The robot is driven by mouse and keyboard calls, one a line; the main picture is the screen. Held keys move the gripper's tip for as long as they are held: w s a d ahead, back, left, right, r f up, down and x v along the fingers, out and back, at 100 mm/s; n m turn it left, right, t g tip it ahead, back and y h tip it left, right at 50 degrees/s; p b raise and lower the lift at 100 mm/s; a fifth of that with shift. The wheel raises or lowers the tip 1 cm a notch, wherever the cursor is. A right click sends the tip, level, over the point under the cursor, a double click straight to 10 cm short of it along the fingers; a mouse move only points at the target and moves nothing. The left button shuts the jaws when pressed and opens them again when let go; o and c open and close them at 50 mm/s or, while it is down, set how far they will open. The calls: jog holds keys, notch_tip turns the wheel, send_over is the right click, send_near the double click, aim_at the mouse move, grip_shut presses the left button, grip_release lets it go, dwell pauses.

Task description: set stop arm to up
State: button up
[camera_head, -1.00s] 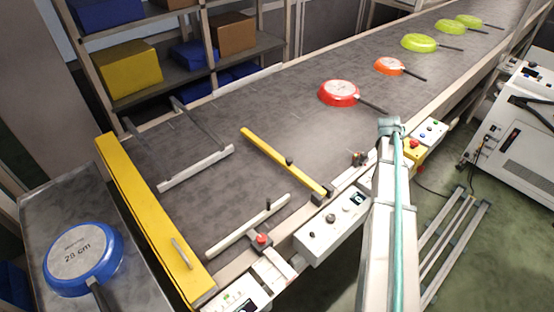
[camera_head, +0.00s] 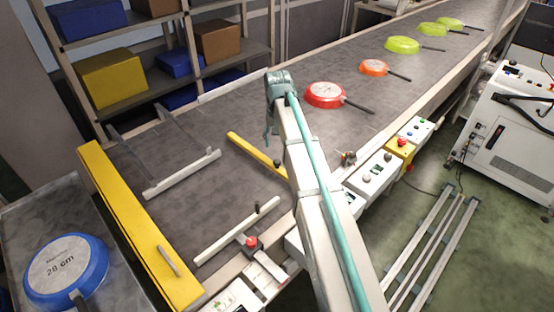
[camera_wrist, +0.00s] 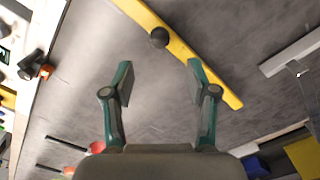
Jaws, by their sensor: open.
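The stop arm, taken to be the yellow bar (camera_head: 250,147), lies low across the belt in the head view. My arm hides its near end and pivot. The yellow bar (camera_wrist: 207,68) runs diagonally past my fingertips in the wrist view, with a round black knob (camera_wrist: 159,37) on it. My gripper (camera_wrist: 160,78) is open and empty. The knob appears beyond the gap between the fingers, apart from them. In the head view, my gripper end is over the belt, beside the bar, with its fingers mostly hidden.
The conveyor belt (camera_head: 318,134) carries a red pan (camera_head: 325,95), an orange pan (camera_head: 373,68) and green pans farther back. A white guide bar (camera_head: 183,175) and a wide yellow bar (camera_head: 135,220) lie left. Control boxes (camera_head: 372,176) line the near edge. A blue pan (camera_head: 62,268) sits lower left.

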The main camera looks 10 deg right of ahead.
aim_at(277, 161)
notch_tip(277, 161, down, 9)
jog(key=shift+f+p, duration=0.1)
jog(key=shift+p, duration=0.9)
grip_shut()
